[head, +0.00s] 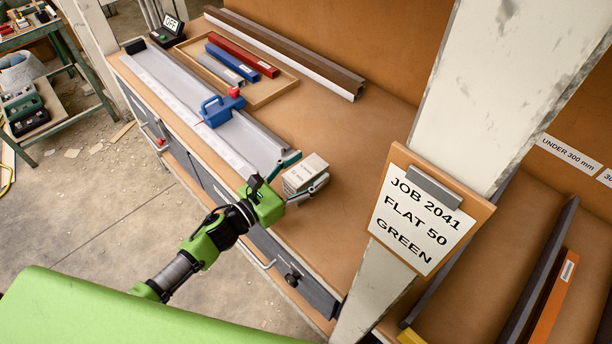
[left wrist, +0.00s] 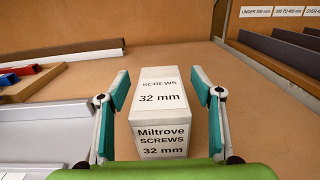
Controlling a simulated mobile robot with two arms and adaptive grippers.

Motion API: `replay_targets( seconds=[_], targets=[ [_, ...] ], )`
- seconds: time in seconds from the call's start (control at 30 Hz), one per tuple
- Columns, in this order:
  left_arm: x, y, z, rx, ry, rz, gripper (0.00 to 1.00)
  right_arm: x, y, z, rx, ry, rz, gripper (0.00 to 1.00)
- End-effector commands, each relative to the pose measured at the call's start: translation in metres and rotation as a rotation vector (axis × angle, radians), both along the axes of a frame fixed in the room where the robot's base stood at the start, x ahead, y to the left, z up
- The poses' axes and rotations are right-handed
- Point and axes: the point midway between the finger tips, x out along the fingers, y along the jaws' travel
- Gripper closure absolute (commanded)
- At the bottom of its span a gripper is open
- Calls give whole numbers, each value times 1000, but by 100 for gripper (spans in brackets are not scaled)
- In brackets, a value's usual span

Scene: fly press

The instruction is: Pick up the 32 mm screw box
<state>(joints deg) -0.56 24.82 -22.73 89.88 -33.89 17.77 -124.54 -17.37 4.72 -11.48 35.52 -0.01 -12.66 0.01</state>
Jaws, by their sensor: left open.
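The 32 mm screw box (left wrist: 160,98) is a white carton marked "Miltrove SCREWS 32 mm". It rests on the brown bench top, and in the head view the box (head: 305,172) sits near the bench's front edge, right of the metal rail's end. My left gripper (head: 304,184) is open at the box. In the left wrist view the left gripper (left wrist: 165,88) has one finger on each side of the box, with a visible gap to each side. My right gripper is not in view.
A grey measuring rail (head: 190,108) with a blue clamp block (head: 217,110) lies left of the box. A wooden tray (head: 266,92) holds red, blue and grey bars. A post with a clipboard (head: 428,213) stands to the right. The bench behind the box is clear.

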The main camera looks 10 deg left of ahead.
Motion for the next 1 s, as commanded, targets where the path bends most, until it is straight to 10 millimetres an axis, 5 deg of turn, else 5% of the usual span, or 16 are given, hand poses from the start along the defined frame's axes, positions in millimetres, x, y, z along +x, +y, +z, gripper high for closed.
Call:
replay_targets(
  seconds=[0.2, 0.4, 0.77, 1.0],
  targets=[
    [0, 0, -1, -1, 1, 0, 43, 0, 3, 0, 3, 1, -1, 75],
    [0, 0, 0, -1, 1, 0, 94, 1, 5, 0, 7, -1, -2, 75],
    [1, 0, 4, -2, -4, -1, 94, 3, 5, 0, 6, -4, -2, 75],
    [1, 0, 30, 1, -7, -2, 94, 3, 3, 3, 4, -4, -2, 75]
  ],
)
